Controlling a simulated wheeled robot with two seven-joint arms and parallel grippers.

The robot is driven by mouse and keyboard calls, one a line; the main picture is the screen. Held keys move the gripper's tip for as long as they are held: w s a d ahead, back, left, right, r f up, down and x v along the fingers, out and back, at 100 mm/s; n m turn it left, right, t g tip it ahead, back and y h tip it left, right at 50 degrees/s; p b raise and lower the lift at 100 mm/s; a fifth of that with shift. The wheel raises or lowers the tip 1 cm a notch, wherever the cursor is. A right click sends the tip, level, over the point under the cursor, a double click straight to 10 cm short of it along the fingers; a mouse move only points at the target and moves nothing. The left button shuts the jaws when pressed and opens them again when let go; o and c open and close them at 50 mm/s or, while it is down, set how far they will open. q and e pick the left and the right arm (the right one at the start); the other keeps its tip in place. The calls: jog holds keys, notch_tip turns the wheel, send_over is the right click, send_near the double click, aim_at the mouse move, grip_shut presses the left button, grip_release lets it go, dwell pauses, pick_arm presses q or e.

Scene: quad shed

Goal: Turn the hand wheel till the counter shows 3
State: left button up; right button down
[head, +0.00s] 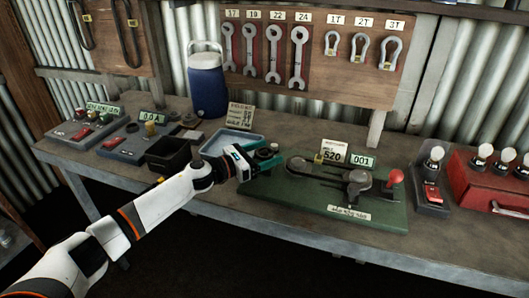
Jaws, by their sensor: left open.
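A green base plate (385,219) on the workbench carries a flat linkage, a dark round hub (357,179) and a red knob (395,176) at its right end. Which of these parts is the hand wheel is hard to tell. The counter (362,161) stands behind them and appears to read 001. My left gripper (268,159) is open at the left end of the green plate, beside a small dark round part (267,152). Whether it touches that part is unclear. My right gripper is out of view.
A blue tray (232,141), a black bin (171,154) and a blue jug (206,84) stand left of the gripper. Switch boxes stand at the far left. A lever box (432,193) and a red case (485,185) stand right. Wrenches and shackles hang behind.

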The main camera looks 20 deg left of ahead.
pick_arm(q)
jog(key=shift+c, duration=0.5)
jog(key=c, duration=0.9)
jog(key=shift+r, duration=0.1)
